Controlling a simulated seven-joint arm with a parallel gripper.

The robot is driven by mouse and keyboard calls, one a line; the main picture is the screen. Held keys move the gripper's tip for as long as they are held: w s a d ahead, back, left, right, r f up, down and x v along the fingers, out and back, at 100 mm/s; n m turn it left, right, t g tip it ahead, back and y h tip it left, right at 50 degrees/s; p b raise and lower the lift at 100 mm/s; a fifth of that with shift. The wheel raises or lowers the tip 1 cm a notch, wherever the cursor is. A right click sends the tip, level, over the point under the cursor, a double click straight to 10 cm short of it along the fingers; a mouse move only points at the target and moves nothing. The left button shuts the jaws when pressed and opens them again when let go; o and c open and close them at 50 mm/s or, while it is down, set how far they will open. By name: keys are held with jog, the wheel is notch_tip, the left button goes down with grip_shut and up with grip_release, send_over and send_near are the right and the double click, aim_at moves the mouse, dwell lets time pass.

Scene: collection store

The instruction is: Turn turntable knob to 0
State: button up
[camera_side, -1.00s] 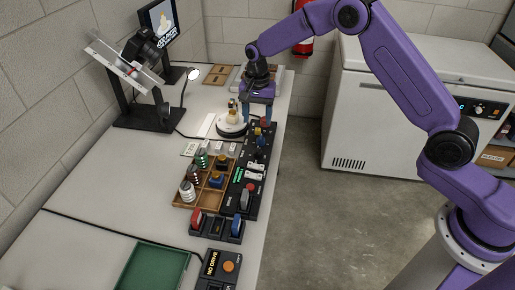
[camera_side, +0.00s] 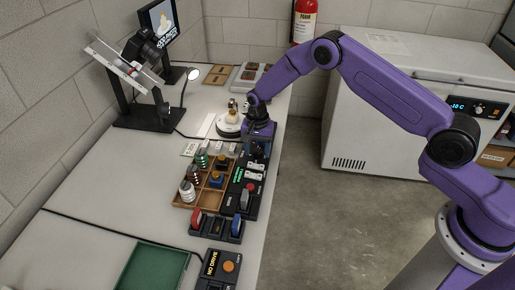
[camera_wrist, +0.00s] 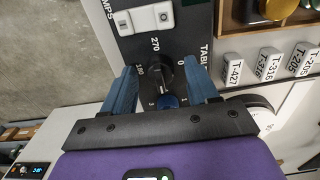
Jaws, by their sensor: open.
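The turntable knob (camera_wrist: 166,72) is black and sits on a dark panel with the marks 270, 180 and 0 around it, in the wrist view. My gripper (camera_wrist: 158,78) is open, its two blue fingers on either side of the knob with gaps visible. Whether either finger touches it I cannot tell. The knob's pointer direction is not clear. In the side view my gripper (camera_side: 257,150) is low over the far part of the control panel (camera_side: 240,207) and hides the knob. The white turntable (camera_side: 229,127) stands just behind, bearing a small pale object.
A blue knob (camera_wrist: 168,101) with marks 1 and 3 sits close to the black knob. A white rocker switch (camera_wrist: 152,17) is on the panel. A wooden tray (camera_side: 205,192) with jars stands left of the panel. A lamp (camera_side: 192,75) and a tilted stand (camera_side: 135,75) are farther back.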

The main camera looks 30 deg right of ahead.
jog(key=c, duration=1)
jog(key=shift+c, duration=0.2)
jog(key=shift+n, duration=0.3)
jog(key=n, duration=0.3)
jog(key=shift+n, duration=0.3)
jog(key=n, duration=0.4)
jog(key=shift+n, duration=0.3)
jog(key=n, duration=0.4)
jog(key=shift+n, duration=0.3)
jog(key=shift+w+n, duration=0.1)
jog(key=shift+n, duration=2.1)
jog(key=shift+r, duration=0.1)
